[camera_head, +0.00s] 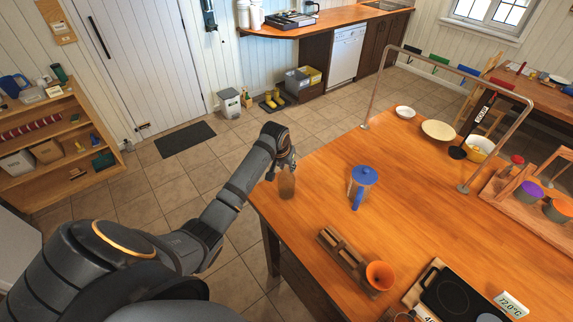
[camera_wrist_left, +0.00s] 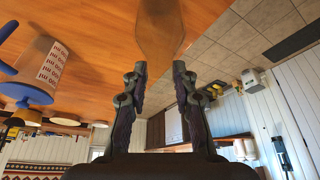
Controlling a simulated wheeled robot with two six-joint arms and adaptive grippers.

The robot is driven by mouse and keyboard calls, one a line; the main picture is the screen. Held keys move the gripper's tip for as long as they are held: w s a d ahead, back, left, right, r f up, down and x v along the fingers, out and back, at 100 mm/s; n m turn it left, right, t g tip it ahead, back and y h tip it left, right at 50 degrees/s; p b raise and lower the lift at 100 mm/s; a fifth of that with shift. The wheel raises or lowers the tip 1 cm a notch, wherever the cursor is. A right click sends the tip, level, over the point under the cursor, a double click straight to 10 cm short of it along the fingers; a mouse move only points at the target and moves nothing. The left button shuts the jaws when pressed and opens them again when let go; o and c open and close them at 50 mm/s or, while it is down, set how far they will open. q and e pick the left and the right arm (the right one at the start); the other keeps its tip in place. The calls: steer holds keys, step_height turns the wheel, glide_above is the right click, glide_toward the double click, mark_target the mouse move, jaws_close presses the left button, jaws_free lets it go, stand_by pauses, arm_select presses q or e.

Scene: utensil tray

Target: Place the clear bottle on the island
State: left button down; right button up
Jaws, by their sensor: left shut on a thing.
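The clear bottle (camera_head: 287,186) is see-through and brownish against the wood, upright at the island's left corner. My left gripper (camera_head: 286,166) is shut on its upper part. In the left wrist view the bottle (camera_wrist_left: 160,32) extends beyond the fingertips of the left gripper (camera_wrist_left: 160,70). The island (camera_head: 330,215) is a large orange-brown wooden counter. I cannot tell whether the bottle's base touches the wood or hangs just above it. My right gripper is not in view.
A blue-lidded jug (camera_head: 362,184) stands to the right of the bottle. A wooden holder (camera_head: 343,252) and an orange cone-shaped cup (camera_head: 380,275) are nearer the front. A metal rail (camera_head: 422,122), plates and a yellow pot (camera_head: 479,149) are farther right. Bare wood lies between bottle and jug.

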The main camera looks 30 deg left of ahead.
arm_select(q)
steer(key=shift+f, duration=0.1)
steer(key=c, duration=1.1)
jaws_free()
steer(key=shift+o, duration=0.2)
steer(key=shift+s+r, duration=0.15)
steer(key=shift+r, duration=0.35)
steer(key=b+v, duration=0.3)
steer(key=v, duration=0.8)
steer(key=shift+s+d+r, duration=0.1)
